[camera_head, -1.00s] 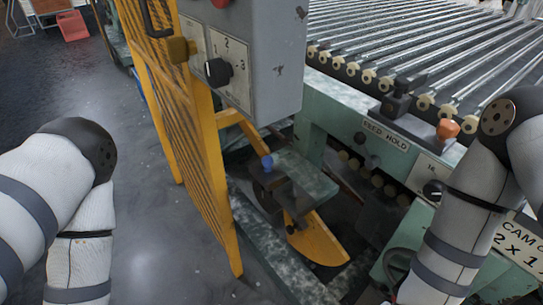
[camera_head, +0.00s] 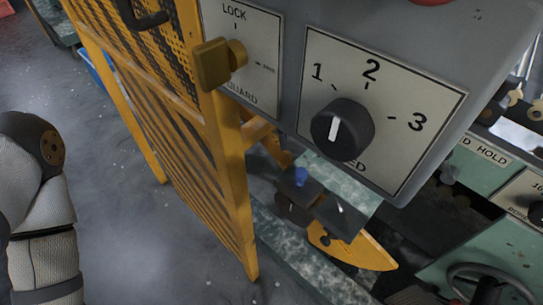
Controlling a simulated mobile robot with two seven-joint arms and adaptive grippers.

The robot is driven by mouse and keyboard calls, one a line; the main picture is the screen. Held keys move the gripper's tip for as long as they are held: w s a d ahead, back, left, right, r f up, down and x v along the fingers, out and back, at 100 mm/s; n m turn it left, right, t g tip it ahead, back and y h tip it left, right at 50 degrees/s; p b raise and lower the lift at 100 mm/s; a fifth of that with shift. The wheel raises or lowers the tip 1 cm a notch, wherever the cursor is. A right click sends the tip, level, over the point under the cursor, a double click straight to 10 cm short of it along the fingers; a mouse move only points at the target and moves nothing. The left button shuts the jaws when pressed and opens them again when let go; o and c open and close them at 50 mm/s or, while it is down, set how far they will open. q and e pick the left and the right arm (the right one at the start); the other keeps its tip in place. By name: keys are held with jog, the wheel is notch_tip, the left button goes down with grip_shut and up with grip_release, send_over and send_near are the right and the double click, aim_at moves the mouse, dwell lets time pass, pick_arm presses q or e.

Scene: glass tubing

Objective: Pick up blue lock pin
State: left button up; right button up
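The blue lock pin (camera_head: 301,175) stands upright, its small blue head showing above a dark metal block (camera_head: 296,192) under the grey control box. The box's lower edge is just above it in the picture. My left arm shows at the left edge, well apart from the pin, but its gripper is out of frame. My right arm and gripper are not in view.
The grey control box (camera_head: 455,35) with a black speed knob (camera_head: 342,129) and a yellow lock handle (camera_head: 219,64) overhangs the pin. A yellow mesh guard (camera_head: 190,160) stands left of it. A yellow curved plate (camera_head: 352,250) lies below.

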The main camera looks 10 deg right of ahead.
aim_at(300, 172)
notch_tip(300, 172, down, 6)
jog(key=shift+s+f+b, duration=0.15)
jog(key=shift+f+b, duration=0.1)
jog(key=shift+b, duration=0.1)
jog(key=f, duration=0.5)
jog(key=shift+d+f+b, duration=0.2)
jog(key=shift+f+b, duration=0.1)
pick_arm(q)
jog(key=shift+s+a+f, duration=0.15)
jog(key=shift+s+f, duration=0.6)
jog(key=shift+s, duration=0.1)
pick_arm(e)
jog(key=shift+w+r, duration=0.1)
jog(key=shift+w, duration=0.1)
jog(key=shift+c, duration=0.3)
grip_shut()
